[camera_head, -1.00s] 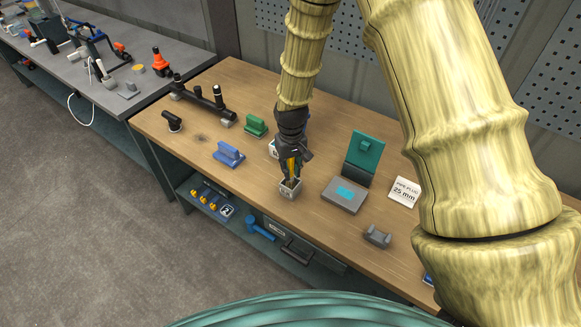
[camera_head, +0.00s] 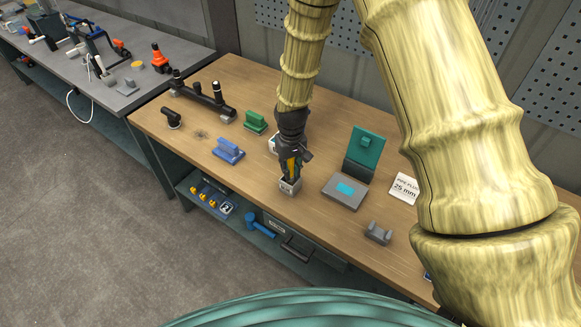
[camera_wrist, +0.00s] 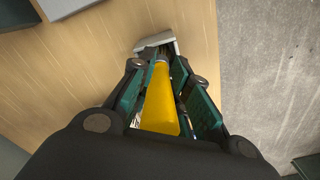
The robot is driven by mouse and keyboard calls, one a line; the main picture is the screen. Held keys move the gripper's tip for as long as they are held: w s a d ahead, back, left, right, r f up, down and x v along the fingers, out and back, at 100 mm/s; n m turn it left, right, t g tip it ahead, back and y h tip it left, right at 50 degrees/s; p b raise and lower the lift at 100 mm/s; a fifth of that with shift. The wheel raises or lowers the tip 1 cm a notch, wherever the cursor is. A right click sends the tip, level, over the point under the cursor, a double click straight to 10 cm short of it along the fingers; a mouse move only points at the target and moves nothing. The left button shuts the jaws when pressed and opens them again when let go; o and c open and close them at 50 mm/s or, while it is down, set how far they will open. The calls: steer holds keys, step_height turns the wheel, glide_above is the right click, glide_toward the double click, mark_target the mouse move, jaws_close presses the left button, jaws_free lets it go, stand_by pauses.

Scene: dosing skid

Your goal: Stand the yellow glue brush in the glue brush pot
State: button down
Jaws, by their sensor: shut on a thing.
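The yellow glue brush (camera_wrist: 160,103) is between the two green-padded fingers of my gripper (camera_wrist: 158,95), which is shut on its handle in the wrist view. In the head view a sliver of the yellow brush (camera_head: 291,165) shows between the dark fingers of my gripper (camera_head: 290,168). The pot, a small grey square box (camera_head: 289,187), stands on the wooden bench near its front edge, right below the fingertips. Its pale rim (camera_wrist: 154,44) shows beyond the brush's far end in the wrist view. The brush's lower end is at the pot's opening; how deep it sits is hidden.
A blue block (camera_head: 228,151) and a green block (camera_head: 255,122) stand left on the bench. A grey box with a raised teal lid (camera_head: 365,146) and a grey cradle (camera_head: 377,234) are to the right. A white box is partly hidden behind my gripper.

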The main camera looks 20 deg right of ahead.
steer(key=c, duration=1.3)
jaws_free()
step_height(320, 180, up, 12)
steer(key=shift+s+f, duration=0.1)
